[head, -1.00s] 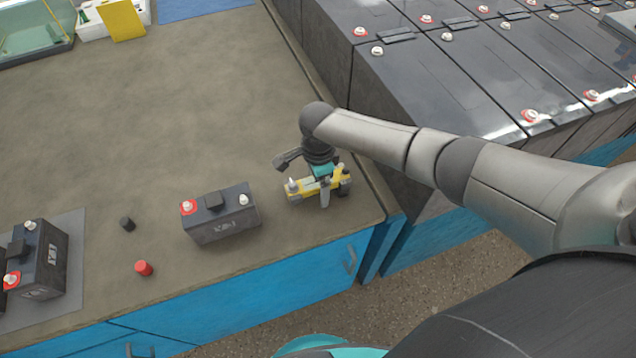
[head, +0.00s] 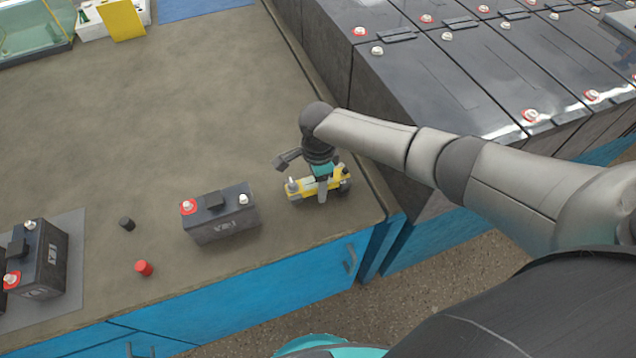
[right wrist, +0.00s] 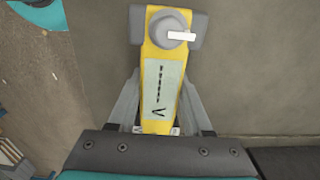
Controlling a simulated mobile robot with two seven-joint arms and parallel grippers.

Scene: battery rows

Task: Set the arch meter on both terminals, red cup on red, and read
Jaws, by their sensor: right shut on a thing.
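The yellow arch meter (head: 301,190) is at the right end of the bench, right of the upright dark battery (head: 222,222). My right gripper (head: 322,190) is shut on the meter from above; whether the meter touches the bench I cannot tell. In the right wrist view, the meter (right wrist: 158,122) lies between the fingers, its display showing dashes and a V, with a grey knob at the top. Its cups are not clearly visible. The battery has a red-ringed terminal (head: 187,207) at left and a pale terminal (head: 243,200) at right. My left gripper is out of view.
A black cap (head: 127,224) and a red cap (head: 143,268) lie left of the battery. Another battery (head: 42,262) stands on a grey mat (head: 72,225) at far left. Large dark batteries (head: 430,90) stand beyond the bench's right edge. The bench middle is clear.

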